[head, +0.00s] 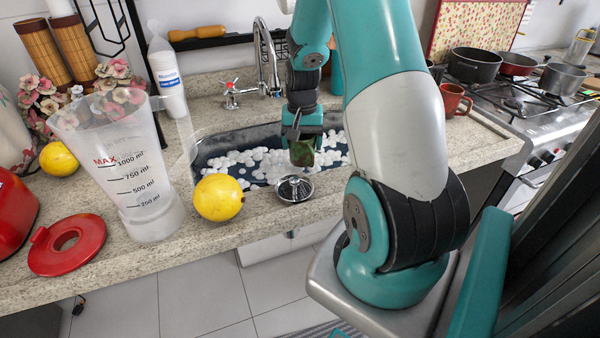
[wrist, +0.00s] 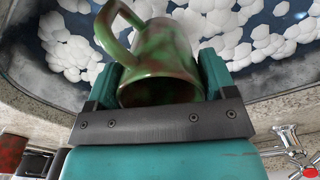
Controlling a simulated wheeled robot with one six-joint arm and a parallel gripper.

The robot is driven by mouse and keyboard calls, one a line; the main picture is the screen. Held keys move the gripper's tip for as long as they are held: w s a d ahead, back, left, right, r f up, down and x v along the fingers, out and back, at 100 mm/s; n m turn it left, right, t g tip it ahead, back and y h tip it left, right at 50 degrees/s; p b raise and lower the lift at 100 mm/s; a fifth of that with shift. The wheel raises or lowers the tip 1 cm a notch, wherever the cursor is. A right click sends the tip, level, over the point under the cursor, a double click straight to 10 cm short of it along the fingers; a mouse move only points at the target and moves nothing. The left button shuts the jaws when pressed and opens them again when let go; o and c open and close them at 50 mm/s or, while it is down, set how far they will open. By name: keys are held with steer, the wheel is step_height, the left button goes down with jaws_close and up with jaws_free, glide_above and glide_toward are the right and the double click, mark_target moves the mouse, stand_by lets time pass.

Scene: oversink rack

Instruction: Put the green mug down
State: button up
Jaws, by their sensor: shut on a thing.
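The green mug (wrist: 155,60) has brownish-red patches and shows large in the wrist view, with its handle toward the upper left. My gripper (wrist: 160,85) is shut on it, with one teal finger on each side of its body. In the head view the mug (head: 301,153) is small and dark below my gripper (head: 302,138), over the sink (head: 212,150). Whether the mug touches the foam cannot be told.
A metal strainer (head: 294,188) lies at the sink's front edge. A yellow lemon (head: 219,197) and a clear measuring jug (head: 135,170) stand left on the counter. The faucet (head: 268,60) rises behind the sink. A reddish-brown mug (head: 453,99) stands right, near the stove (head: 525,105).

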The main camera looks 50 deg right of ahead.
step_height(320, 180, down, 10)
stand_by(0.4)
steer(key=shift+f, duration=0.15)
steer(key=o, duration=1)
step_height(320, 180, up, 12)
steer(key=shift+r, duration=0.2)
stand_by(0.5)
